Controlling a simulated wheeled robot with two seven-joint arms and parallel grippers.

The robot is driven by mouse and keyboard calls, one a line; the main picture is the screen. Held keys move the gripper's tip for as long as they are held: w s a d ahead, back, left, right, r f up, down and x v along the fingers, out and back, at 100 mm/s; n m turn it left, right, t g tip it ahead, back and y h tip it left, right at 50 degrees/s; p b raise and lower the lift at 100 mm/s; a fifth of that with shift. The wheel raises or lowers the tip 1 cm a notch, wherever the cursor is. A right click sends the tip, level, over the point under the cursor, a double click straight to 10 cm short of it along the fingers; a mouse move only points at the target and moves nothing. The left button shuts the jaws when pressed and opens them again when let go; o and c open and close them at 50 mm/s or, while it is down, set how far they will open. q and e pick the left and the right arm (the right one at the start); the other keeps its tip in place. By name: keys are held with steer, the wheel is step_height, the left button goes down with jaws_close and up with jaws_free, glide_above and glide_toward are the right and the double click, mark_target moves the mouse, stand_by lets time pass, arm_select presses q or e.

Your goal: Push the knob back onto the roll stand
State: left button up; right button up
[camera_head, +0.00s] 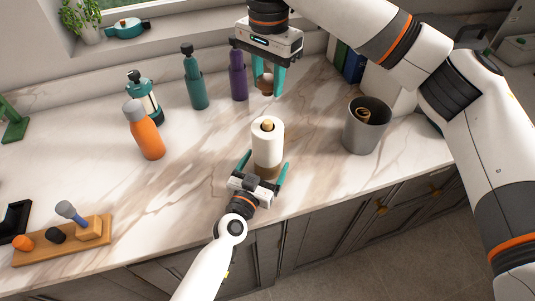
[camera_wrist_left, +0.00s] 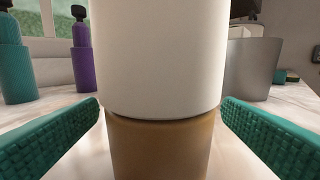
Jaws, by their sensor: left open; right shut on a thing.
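The roll stand shows as a wooden base (camera_head: 266,173) with a white roll (camera_head: 268,148) upright on it and a wooden post end (camera_head: 267,125) at the roll's top. My left gripper (camera_head: 264,167) is open, one finger on each side of the stand's lower part. In the left wrist view a gap shows between each finger and the base (camera_wrist_left: 158,148); the roll (camera_wrist_left: 158,60) rises above it. My right gripper (camera_head: 267,87) is shut on the brown knob (camera_head: 266,82), above and behind the roll, apart from it. The fingers partly hide the knob.
A grey bin (camera_head: 367,128) stands right of the stand. Behind are a purple bottle (camera_head: 238,76) and teal bottle (camera_head: 195,80); an orange bottle (camera_head: 147,133) stands left. A wooden board (camera_head: 62,246) with small items lies front left. Marble counter around the stand is clear.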

arm_select(q)
steer(key=shift+x, duration=1.05)
arm_select(e)
steer(key=shift+w, duration=0.1)
arm_select(q)
steer(key=c, duration=1.5)
arm_select(e)
glide_above(268, 121)
steer(key=shift+f, duration=2.5)
steer(key=shift+f, duration=0.1)
steer(key=shift+f, duration=0.8)
steer(key=shift+f, duration=0.65)
